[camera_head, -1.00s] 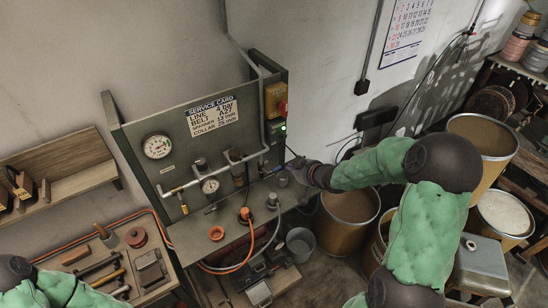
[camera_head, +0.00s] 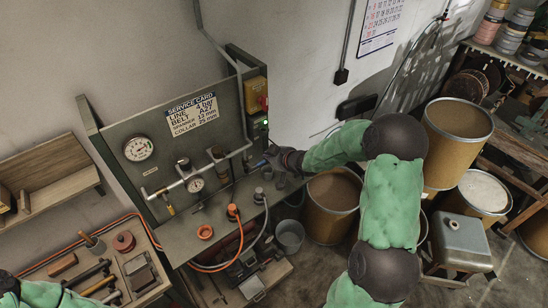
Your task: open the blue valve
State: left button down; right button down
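The blue valve handle (camera_head: 261,163) is small in the head view, at the right end of the pipework on the grey-green panel bench. My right gripper (camera_head: 272,156) is dark and sits right beside the handle, coming from the right. Its fingers are tiny and partly merged with the pipe end and handle, so I cannot tell whether they touch it or how far they are apart. My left arm (camera_head: 45,291) shows only as a green sleeve and dark joint at the bottom left; its gripper is not visible.
The panel carries a large gauge (camera_head: 138,148), a small gauge (camera_head: 195,184), a service card (camera_head: 192,113) and a yellow box with a red switch (camera_head: 257,95). An orange hose (camera_head: 238,240) hangs below. Drums (camera_head: 333,200) stand at the right. A tool bench (camera_head: 150,292) is at lower left.

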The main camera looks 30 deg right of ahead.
jog(key=w+f, duration=0.4)
jog(key=f, duration=0.2)
jog(key=shift+a+p, duration=0.15)
jog(key=shift+p, duration=0.15)
jog(key=shift+a, duration=0.2)
